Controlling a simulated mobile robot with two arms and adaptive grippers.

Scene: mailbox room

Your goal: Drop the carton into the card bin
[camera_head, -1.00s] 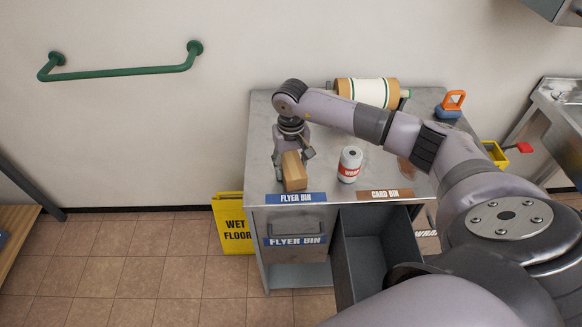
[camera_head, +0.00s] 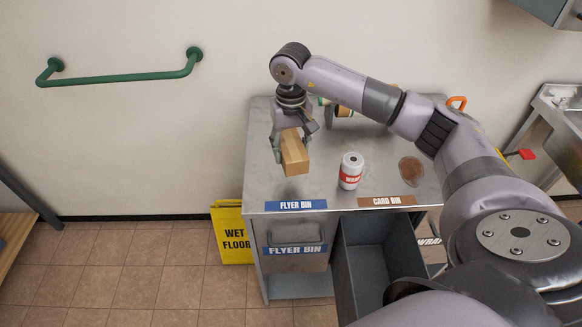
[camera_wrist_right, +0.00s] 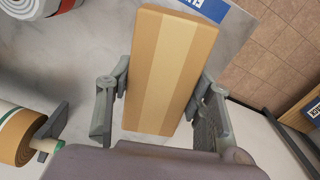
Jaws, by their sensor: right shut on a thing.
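The carton (camera_head: 294,154) is a small brown box with a paler tape strip. My right gripper (camera_head: 292,142) is shut on it and holds it above the left part of the metal counter. In the right wrist view the carton (camera_wrist_right: 168,70) sits between the two fingers. The card bin (camera_head: 378,255) is an open grey drawer under the counter's right front, below the brown CARD BIN label (camera_head: 387,201). It is to the right of and below the carton, and the part of its inside that shows looks empty. My left gripper is not in view.
The flyer bin (camera_head: 295,251) is closed, left of the card bin. A brown round patch (camera_head: 411,171) lies farther right. A yellow wet floor sign (camera_head: 232,232) stands left.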

